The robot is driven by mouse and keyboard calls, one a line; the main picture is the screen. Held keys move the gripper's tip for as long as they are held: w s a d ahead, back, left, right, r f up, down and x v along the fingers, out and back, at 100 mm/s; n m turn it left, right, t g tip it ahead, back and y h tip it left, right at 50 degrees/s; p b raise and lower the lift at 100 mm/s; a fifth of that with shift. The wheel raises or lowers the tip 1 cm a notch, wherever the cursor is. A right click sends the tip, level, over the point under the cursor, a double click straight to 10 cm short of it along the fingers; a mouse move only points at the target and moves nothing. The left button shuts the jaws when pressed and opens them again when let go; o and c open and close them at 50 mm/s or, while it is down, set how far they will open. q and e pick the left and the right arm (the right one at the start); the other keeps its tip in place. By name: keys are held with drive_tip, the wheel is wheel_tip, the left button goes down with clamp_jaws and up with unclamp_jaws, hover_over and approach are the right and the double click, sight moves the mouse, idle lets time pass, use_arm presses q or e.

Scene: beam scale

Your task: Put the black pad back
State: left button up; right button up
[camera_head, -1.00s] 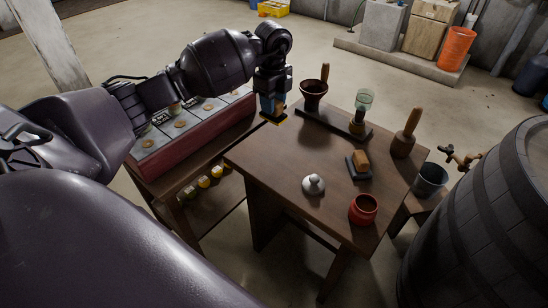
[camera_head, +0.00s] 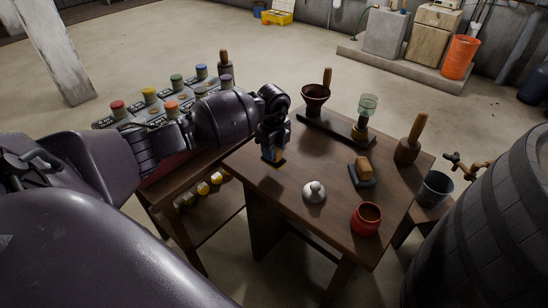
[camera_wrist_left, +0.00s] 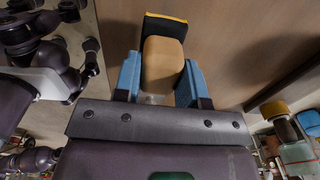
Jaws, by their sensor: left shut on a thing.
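My left gripper (camera_head: 272,150) is shut on the tan grip block of a black pad. The held black pad (camera_wrist_left: 165,27) has a yellow edge and shows beyond the blue fingertips in the left wrist view. In the head view the black pad (camera_head: 279,160) is low over the table's left part, mostly hidden by the gripper. I cannot tell whether it touches the wood. A second dark pad (camera_head: 367,183) with a tan block on it lies on the table to the right. My right gripper is not in view.
The wooden table (camera_head: 300,240) also holds a white knobbed lid (camera_head: 314,192), a red pot (camera_head: 366,219), a wooden-handled tool (camera_head: 410,142) and a dark stand (camera_head: 325,124) with a brown bowl. A rack with several coloured caps (camera_head: 150,95) stands left. A barrel (camera_head: 490,220) is right.

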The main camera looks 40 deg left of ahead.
use_arm(q)
wheel_tip(320, 180, down, 4)
drive_tip(key=shift+r, duration=0.35)
drive_tip(key=o, duration=0.8)
